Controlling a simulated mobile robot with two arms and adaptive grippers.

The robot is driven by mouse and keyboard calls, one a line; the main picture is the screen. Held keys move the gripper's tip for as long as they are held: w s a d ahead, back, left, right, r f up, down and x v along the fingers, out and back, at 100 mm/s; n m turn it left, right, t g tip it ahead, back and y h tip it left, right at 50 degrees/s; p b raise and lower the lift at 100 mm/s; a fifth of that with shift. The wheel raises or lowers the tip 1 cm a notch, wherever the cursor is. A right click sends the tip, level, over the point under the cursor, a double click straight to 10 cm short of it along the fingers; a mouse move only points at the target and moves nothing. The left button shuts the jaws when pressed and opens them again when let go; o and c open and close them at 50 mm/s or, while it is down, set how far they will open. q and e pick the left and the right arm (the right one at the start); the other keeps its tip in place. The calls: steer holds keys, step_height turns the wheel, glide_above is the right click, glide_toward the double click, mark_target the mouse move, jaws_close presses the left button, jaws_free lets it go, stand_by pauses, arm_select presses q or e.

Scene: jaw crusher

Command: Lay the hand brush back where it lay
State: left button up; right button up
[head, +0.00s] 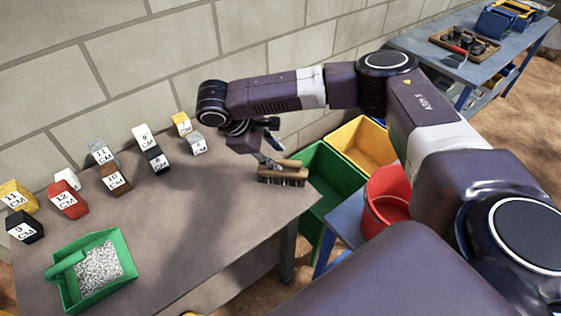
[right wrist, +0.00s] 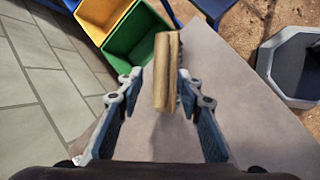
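The hand brush (head: 284,174) has a light wooden back and dark bristles. In the head view it is at the right end of the grey table (head: 190,255), bristles down, seemingly on the tabletop. My right gripper (head: 271,160) is low at the brush's left end. In the right wrist view the brush (right wrist: 167,78) is between the fingers of the right gripper (right wrist: 160,80). The fingers are apart, with a gap on the left side of the brush; contact on the right cannot be told. My left gripper is not in view.
A green dustpan (head: 112,247) of gravel is at the table's front left. Several marked blocks (head: 115,178) stand along the back. Beyond the right edge are a green bin (head: 335,175), a yellow bin (head: 362,142) and a red bucket (head: 385,205). The table's middle is clear.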

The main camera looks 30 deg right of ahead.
steer(key=b+v, duration=0.1)
steer(key=v, duration=0.7)
steer(key=shift+f, duration=0.1)
